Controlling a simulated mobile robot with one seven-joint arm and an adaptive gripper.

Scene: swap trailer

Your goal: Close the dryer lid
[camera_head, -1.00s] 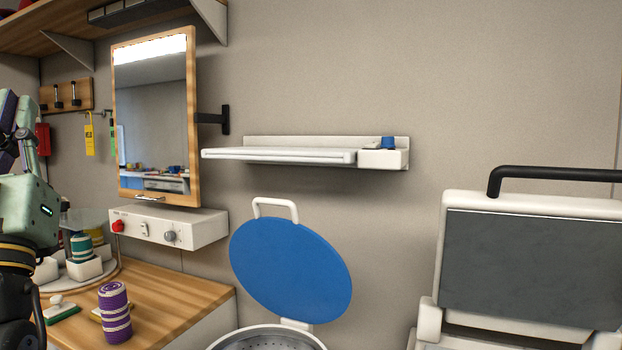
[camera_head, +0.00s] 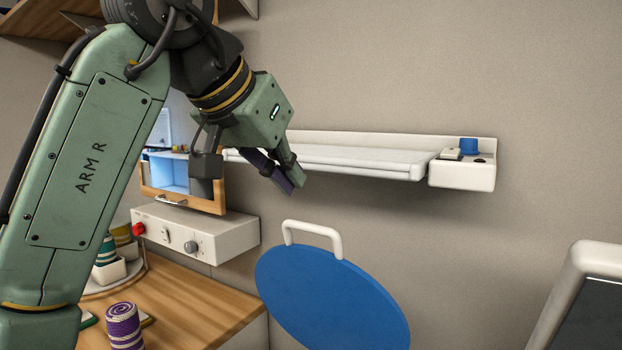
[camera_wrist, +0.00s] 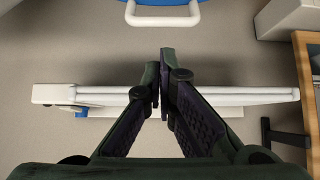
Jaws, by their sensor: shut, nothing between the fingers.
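The dryer lid (camera_head: 335,300) is a round blue disc with a white loop handle (camera_head: 313,233) on its upper rim. It stands raised, tilted up near the wall; its lower part is cut off by the frame edge. My gripper (camera_head: 290,188) is shut and empty, above and slightly left of the handle, in front of the wall shelf. In the wrist view, my fingertips (camera_wrist: 160,65) are together, and the lid's handle (camera_wrist: 163,15) shows at the top edge, apart from them. The dryer's drum is out of view now.
A white wall shelf (camera_head: 370,160) with a small blue item (camera_head: 469,146) lies behind my gripper. A control box (camera_head: 195,235) and wooden counter (camera_head: 200,300) with a purple spool (camera_head: 124,325) are at left. A pale-framed dark panel (camera_head: 590,300) stands at right.

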